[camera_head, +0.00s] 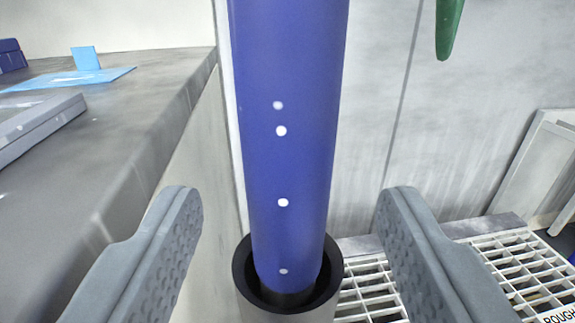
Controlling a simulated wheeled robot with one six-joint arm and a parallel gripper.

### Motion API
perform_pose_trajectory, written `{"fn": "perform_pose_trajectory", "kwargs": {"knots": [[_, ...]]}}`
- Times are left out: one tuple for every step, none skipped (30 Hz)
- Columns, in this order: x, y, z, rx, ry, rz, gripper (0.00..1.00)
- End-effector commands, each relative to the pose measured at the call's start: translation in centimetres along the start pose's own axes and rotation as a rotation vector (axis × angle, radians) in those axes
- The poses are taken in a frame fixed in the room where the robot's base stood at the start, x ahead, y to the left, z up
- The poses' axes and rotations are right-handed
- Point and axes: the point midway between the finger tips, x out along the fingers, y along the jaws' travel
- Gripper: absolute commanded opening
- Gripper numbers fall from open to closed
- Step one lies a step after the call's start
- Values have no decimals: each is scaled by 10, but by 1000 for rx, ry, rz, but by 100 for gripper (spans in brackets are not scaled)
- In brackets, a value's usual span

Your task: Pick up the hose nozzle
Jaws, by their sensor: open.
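The hose nozzle (290,150) is a long blue cylinder with several white dots down its front. It stands nearly upright, its lower end inside a dark-rimmed round holder (242,282). Its top runs out of the picture. My gripper (288,225) is open, with one grey textured finger on each side of the nozzle. Gaps show between both fingers and the nozzle, so neither appears to touch it. How far the nozzle is in front of the fingertips is hard to tell.
A grey counter (110,160) with a light blue sheet (75,79) lies to the left. A white grating (500,262) is at lower right, with a partly cut-off label (560,315). A green object (448,28) hangs at upper right before a grey wall.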

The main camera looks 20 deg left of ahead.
Motion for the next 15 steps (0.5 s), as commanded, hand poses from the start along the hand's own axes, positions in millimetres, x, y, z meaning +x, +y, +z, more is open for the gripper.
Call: {"fn": "perform_pose_trajectory", "kwargs": {"knots": [[5, 0, 0, 0, 0, -1, 56], [8, -1, 0, 0, 0, -1, 56], [13, -1, 0, 0, 0, -1, 56], [17, -1, 0, 1, 0, -1, 56], [22, -1, 1, 1, 0, 0, 56], [28, -1, 1, 1, -1, 0, 56], [32, 0, 1, 1, 0, 0, 56], [36, -1, 1, 1, 0, 0, 56], [40, -1, 0, 1, 0, -1, 56], [43, -1, 0, 0, 0, -1, 56], [45, -1, 0, 0, 0, -1, 56], [47, -1, 0, 0, 0, -1, 56], [47, -1, 0, 0, 0, -1, 56], [47, -1, 0, 0, 0, 0, 56], [47, -1, 0, 0, 0, 0, 56]]}}
